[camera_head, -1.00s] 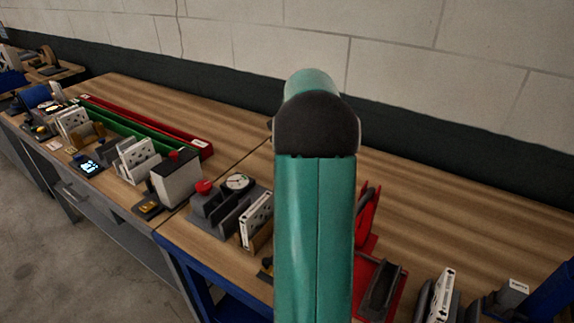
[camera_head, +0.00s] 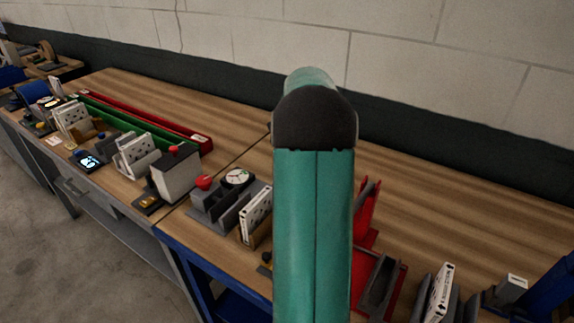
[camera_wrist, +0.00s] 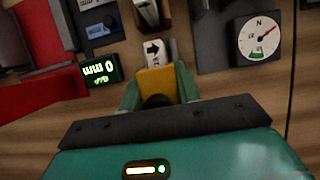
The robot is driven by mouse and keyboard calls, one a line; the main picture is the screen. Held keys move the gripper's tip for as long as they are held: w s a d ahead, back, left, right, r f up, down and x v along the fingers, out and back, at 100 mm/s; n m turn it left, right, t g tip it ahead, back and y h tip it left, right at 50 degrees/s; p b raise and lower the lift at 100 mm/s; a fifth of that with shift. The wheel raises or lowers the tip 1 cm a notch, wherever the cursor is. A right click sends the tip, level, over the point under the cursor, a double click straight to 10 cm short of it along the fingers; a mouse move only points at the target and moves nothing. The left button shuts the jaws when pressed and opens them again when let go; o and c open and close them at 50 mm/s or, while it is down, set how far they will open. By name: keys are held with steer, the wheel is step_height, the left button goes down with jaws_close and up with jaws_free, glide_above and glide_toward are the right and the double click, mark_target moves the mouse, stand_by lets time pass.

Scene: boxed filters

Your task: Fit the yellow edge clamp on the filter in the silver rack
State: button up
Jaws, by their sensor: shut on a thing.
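In the wrist view my gripper (camera_wrist: 158,92) is shut on the yellow edge clamp (camera_wrist: 156,80), a yellow block between two teal fingers. A dark rounded part shows at its near side. A white piece with a black arrow (camera_wrist: 155,52) lies just beyond the clamp; I cannot tell whether they touch. In the head view my teal arm hides the gripper and clamp. White filters stand in several holders there: one filter (camera_head: 440,290) at lower right, one (camera_head: 256,214) left of my arm, and some in a pale grey rack (camera_head: 130,158) farther left. I cannot tell which is the silver rack.
A round dial (camera_wrist: 258,40) and a lit green readout (camera_wrist: 100,71) flank the gripper in the wrist view. Red stands (camera_head: 368,222) are just right of my arm. Green and red trays (camera_head: 150,118) lie at the back left. The back right wooden top (camera_head: 470,215) is clear.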

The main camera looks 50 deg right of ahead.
steer(key=shift+f, duration=1.1)
steer(key=o, duration=1.2)
steer(key=shift+c, duration=0.2)
steer(key=v, duration=1.3)
steer(key=shift+r, duration=0.4)
steer(key=shift+d, duration=0.1)
step_height(320, 180, up, 7)
